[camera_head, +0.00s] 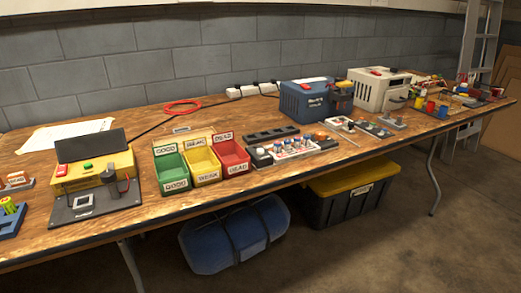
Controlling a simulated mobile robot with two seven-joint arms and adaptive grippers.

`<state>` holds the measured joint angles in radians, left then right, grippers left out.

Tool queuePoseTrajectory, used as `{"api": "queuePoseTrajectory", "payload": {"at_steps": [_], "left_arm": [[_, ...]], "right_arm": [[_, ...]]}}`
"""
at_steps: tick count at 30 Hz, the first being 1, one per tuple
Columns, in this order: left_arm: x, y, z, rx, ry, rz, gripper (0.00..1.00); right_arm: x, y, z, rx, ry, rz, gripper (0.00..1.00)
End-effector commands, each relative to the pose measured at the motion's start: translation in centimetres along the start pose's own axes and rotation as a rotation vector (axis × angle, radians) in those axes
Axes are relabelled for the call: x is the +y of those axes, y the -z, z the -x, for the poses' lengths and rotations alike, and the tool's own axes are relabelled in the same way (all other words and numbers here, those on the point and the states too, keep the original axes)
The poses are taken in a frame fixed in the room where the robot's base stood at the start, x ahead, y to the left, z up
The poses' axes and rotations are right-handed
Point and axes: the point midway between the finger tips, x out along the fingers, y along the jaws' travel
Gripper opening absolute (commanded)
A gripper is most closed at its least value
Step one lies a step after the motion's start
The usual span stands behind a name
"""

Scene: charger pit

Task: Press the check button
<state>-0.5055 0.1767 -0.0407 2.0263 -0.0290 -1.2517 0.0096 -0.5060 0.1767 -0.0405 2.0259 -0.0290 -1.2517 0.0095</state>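A yellow device (72,184) with a raised dark panel (91,145) stands at the left of the bench. On its top are a red button or block (61,169) and a small green button (87,165). No label reading "check" is legible, so I cannot tell which one is the check button. A dark plate (104,209) with a white-framed square (83,202) and a dark upright part lies in front of the device. Neither of my grippers shows in the head view.
Green (175,187), yellow (206,178) and red (234,167) bins stand right of the device on the wooden bench (260,196). A battery rack (292,149), a blue box (302,105) and a white box (371,93) stand farther right. A blue bag (220,245) lies below.

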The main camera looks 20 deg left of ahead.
Motion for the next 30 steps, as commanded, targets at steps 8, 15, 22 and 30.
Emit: {"api": "queuePoseTrajectory", "payload": {"at_steps": [8,15,22,30], "left_arm": [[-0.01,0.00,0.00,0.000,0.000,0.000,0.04],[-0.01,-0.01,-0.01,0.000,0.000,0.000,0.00],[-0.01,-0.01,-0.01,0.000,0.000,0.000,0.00],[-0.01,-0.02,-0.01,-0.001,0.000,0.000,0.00]], "right_arm": [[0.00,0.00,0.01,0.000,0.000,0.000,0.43],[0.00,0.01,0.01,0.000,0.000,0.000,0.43],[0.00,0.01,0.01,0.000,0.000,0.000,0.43],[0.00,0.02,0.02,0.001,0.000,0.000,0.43]]}}
